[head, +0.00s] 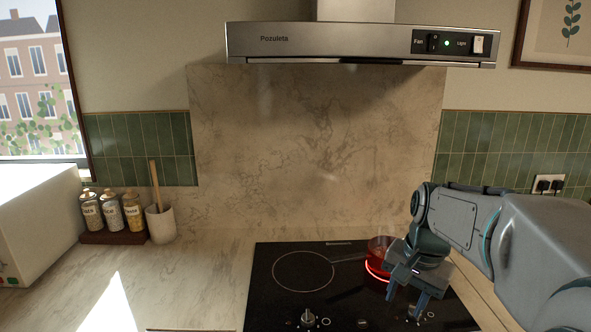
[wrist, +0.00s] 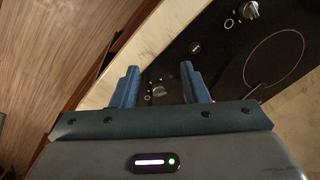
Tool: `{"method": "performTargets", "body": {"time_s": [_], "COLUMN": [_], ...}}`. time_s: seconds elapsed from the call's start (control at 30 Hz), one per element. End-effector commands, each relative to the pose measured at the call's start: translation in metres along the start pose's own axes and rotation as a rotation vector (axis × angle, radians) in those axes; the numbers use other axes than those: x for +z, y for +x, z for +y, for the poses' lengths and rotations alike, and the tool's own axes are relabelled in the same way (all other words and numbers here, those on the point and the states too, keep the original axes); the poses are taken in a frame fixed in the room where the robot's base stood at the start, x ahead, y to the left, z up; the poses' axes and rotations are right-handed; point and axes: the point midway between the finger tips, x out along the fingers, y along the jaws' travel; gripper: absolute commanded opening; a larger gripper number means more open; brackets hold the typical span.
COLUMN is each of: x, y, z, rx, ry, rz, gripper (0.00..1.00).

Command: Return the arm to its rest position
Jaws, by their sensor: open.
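My gripper (head: 405,304) hangs at the end of my arm over the right part of the black cooktop (head: 262,300), its fingers pointing down. In the wrist view the two blue fingers (wrist: 158,75) are spread apart with nothing between them. Beyond them show a beige surface, the cooktop's edge and a knob. My arm reaches in from the right side of the head view.
A red round item (head: 379,245), partly hidden by my gripper, is at the cooktop's back right above a glowing red arc. The range hood (head: 350,42) spans above. Spice jars (head: 112,212) and a utensil cup (head: 160,225) stand left. The left counter is mostly clear.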

Motion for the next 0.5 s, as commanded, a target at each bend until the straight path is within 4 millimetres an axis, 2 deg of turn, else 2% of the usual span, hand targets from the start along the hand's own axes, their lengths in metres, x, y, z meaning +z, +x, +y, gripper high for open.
{"method": "performTargets", "body": {"time_s": [0.03,0.1,0.3,0.5], "x": [0.020,0.044,0.105,0.138], "y": [-0.001,0.002,0.016,0.031], "z": [0.004,0.009,0.026,0.041], "rx": [-0.011,-0.020,-0.020,-0.003], "ry": [-0.077,-0.187,-0.483,-0.661], "rz": [0.016,0.037,0.107,0.153], "gripper": [0.41,0.41,0.41,0.41]}}
